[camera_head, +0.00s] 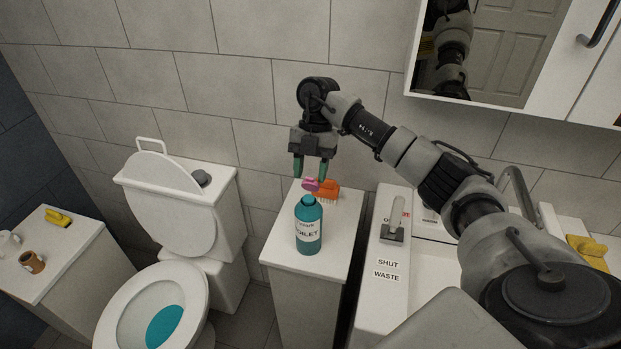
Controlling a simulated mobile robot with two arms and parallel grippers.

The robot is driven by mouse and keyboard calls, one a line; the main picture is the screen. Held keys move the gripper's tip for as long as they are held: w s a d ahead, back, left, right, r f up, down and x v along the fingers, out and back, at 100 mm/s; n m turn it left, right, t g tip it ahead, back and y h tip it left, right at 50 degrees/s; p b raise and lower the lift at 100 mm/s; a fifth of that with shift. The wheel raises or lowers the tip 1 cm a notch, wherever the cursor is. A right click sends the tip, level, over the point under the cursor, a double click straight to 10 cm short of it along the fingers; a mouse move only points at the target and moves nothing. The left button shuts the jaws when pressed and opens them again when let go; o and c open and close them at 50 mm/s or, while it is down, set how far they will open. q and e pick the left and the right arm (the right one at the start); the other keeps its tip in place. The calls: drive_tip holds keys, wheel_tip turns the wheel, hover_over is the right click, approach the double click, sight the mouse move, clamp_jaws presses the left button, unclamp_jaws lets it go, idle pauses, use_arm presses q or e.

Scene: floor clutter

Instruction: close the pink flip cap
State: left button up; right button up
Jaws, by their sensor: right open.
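A teal toilet-cleaner bottle (308,229) stands upright on a narrow white cabinet (281,248). Its pink flip cap (311,184) shows above the bottle's neck and looks raised. My right gripper (310,172) points down just above the pink cap, its two green-tipped fingers apart and nothing between them that I can make out. Whether a fingertip touches the cap cannot be told. My left gripper is not in view.
An orange brush (327,191) lies behind the bottle. A toilet (153,300) with raised lid stands to the left. To the right is a white counter with a lever (393,233) and labels. A mirror cabinet (483,52) hangs upper right.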

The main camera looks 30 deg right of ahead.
drive_tip(key=shift+f, duration=0.1)
drive_tip(key=shift+c, duration=0.3)
drive_tip(key=shift+s, duration=0.1)
clamp_jaws()
drive_tip(key=shift+a, duration=0.1)
